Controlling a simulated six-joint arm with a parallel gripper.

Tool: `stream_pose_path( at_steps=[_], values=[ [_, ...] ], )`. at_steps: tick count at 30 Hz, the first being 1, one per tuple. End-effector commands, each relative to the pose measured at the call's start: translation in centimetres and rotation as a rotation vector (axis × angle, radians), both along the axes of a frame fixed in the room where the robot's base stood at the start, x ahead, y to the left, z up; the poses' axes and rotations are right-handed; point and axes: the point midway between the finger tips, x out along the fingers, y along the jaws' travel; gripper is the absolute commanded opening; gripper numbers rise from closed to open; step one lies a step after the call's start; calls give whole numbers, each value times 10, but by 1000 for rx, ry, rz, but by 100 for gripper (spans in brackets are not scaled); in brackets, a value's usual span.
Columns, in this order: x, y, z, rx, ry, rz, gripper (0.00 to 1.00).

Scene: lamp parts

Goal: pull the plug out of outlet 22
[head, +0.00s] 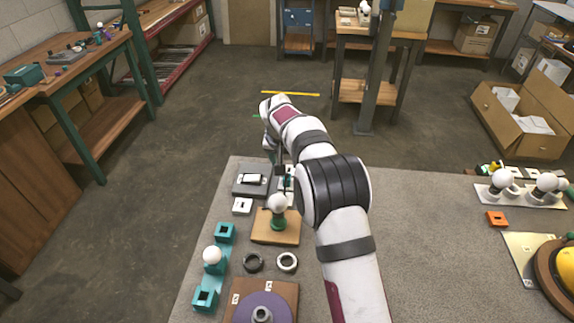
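My arm reaches forward over the grey table, and my gripper (280,166) points down near the table's far edge, small and partly hidden by my own arm. I cannot tell whether its fingers are open or shut. Just below it a teal piece (288,181) shows beside a white plate (284,198), mostly behind my arm; this may be the plug and an outlet, but I cannot tell whether they touch. No number 22 is readable. Another small white plate with a dark opening (242,206) lies to the left.
Teal sockets, two rings (287,262) and a purple disc (262,307) lie nearer.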

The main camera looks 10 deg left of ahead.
Motion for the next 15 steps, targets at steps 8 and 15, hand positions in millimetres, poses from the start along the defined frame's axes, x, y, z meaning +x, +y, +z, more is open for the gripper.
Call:
stream_pose_path(
  at_steps=[8,15],
  values=[
    [28,-1,-70,0,2,-2,56],
    [41,-1,-100,1,1,-2,56]
  ],
)
